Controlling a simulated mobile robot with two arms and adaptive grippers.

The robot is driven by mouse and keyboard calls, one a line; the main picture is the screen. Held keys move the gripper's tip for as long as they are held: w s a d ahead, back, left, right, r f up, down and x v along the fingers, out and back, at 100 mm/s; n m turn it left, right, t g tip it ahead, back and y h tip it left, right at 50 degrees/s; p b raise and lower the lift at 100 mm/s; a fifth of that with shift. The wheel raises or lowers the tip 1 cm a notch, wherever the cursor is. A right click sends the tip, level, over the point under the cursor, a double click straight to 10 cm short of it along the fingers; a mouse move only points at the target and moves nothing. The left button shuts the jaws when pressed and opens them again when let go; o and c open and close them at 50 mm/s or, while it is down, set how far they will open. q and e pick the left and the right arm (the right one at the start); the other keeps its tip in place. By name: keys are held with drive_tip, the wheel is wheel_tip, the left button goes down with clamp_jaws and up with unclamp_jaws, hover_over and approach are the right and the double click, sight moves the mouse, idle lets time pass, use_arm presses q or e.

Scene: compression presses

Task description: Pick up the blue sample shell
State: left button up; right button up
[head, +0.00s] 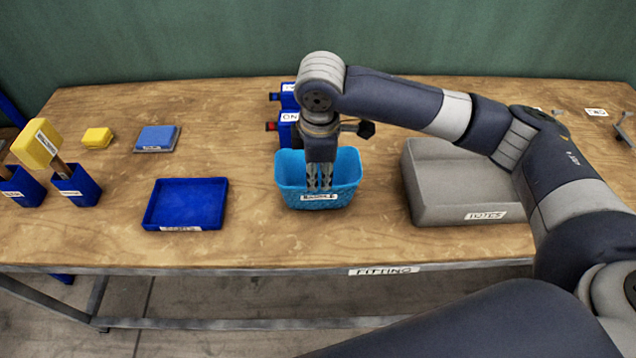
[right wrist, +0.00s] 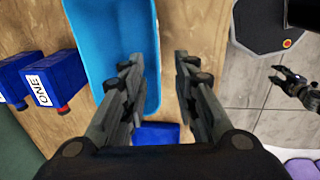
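The light-blue, open-topped shell (head: 287,188) stands upright on the table with a label on its front wall; the label is too small to read surely. My right gripper (head: 320,188) points down at the shell's front part. In the right wrist view its two fingers (right wrist: 159,62) are apart with nothing clamped. The shell (right wrist: 100,30) shows there with its near wall between the fingers, the left finger over its inside. Whether the fingers touch the wall is unclear. A small dark gripper (right wrist: 280,78), seemingly my left, shows at the right over the floor, too small to judge.
A grey block (head: 435,205) stands right of the shell, and a dark-blue tray (head: 185,222) lies left. Blue boxes (head: 286,128) stand close behind the shell. Two holders (head: 78,188), yellow pieces (head: 97,138) and a blue-grey pad (head: 157,138) are farther left.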

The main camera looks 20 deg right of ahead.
hover_over(319, 198)
drive_tip(key=s, duration=0.1)
wheel_tip(319, 198, down, 5)
drive_tip(key=shift+w+f+p, duration=0.15)
drive_tip(key=shift+f+p, duration=0.45)
drive_tip(key=shift+p, duration=0.25)
drive_tip(key=f, duration=0.2)
drive_tip(key=f+p, duration=0.1)
drive_tip(key=f, duration=0.1)
drive_tip(key=shift+w+f, duration=0.1)
drive_tip(key=shift+w, duration=0.25)
clamp_jaws()
